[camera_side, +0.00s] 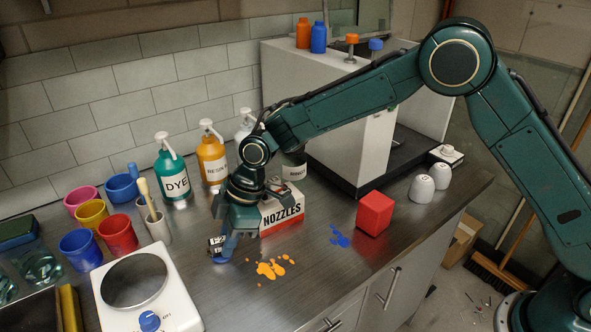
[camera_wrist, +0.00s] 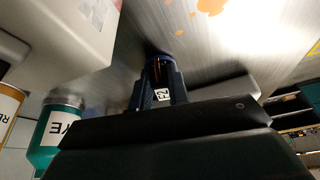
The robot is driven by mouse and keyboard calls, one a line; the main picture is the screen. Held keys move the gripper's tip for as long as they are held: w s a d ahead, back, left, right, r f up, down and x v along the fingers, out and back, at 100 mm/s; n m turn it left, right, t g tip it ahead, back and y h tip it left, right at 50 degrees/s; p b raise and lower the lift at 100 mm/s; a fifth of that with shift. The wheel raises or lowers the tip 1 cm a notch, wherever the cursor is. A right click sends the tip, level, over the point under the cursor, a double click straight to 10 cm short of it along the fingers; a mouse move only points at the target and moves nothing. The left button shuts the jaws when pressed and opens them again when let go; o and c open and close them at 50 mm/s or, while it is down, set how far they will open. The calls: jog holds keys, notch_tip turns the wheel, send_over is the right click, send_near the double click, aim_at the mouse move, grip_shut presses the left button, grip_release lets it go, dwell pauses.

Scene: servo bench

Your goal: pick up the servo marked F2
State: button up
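The servo marked F2 (camera_wrist: 162,95) shows in the wrist view as a white label reading F2, between the two dark blue fingers of my gripper (camera_wrist: 163,72). The fingers stand on both sides of it, and much of its body is hidden by them. In the side view a small dark servo with a pale label (camera_side: 215,243) is low at the bench top, by the blue fingertips of my gripper (camera_side: 228,246). My gripper points down there. I cannot tell whether the fingers press on the servo or only surround it.
The NOZZLES box (camera_side: 282,212) stands close right of my gripper. Dye (camera_side: 174,180) and resin (camera_side: 211,160) bottles stand behind. Coloured cups (camera_side: 118,236) and a white scale (camera_side: 165,300) are at left. An orange splash (camera_side: 268,269) and a red block (camera_side: 375,214) lie to the right.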

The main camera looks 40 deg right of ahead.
jog(key=shift+f, duration=0.15)
grip_shut()
notch_tip(320, 180, up, 20)
dwell(0.5)
jog(key=shift+d, duration=0.1)
dwell(0.5)
